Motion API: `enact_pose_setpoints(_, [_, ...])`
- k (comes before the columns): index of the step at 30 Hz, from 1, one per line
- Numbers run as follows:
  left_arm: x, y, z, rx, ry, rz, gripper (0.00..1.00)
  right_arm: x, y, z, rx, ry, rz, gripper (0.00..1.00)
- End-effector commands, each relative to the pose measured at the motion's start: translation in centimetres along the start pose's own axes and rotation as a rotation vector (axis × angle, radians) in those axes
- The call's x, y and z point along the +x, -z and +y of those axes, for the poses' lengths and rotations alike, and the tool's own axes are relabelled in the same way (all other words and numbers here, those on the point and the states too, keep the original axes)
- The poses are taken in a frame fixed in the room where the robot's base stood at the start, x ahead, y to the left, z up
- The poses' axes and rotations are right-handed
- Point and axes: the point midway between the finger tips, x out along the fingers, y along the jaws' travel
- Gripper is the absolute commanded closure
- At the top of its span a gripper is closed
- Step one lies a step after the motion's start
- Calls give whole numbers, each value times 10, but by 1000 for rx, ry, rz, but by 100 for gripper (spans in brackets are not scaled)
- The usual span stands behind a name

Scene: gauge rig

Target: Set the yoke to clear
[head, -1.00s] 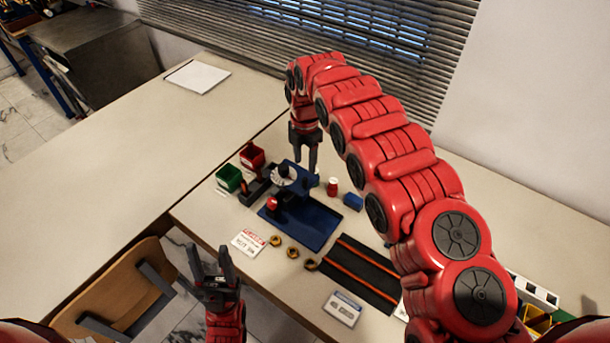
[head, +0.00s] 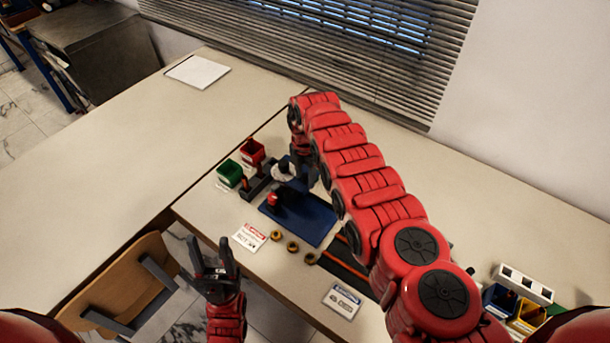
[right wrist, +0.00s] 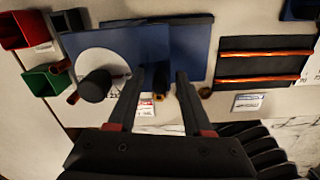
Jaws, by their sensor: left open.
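The gauge rig has a blue base plate (head: 312,228), a pale round dial (head: 282,172) and a red knob (head: 272,199). In the right wrist view the white dial (right wrist: 88,62) carries a black cylinder (right wrist: 97,86). I cannot tell for sure which part is the yoke. My right gripper (right wrist: 169,74) is open over the blue plate, to the right of the dial. A dark piece with a brass-coloured end (right wrist: 160,92) shows between its fingers; contact is unclear. In the head view my arm partly hides this gripper. My left gripper (head: 212,246) is open and empty near the table's front edge.
A green bin (head: 229,173) and a red bin (head: 252,151) stand left of the rig. Brass rings (head: 292,247) and a printed card (head: 250,237) lie in front. A dark mat with orange strips (right wrist: 260,66) lies to the right. The left table is mostly clear.

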Motion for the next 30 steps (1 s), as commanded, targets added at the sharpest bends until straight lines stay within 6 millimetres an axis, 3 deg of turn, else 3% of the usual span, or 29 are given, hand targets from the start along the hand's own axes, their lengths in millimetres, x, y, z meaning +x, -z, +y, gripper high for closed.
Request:
enact_pose_setpoints(1, [0,0,0,0,0,0,48,0,0,0,0,0,0,60])
enact_pose_setpoints(8, [0,0,0,0,0,0,48,0,0,0,0,0,0,100])
enact_pose_setpoints(30, [0,0,0,0,0,0,48,0,0,0,0,-1,1,100])
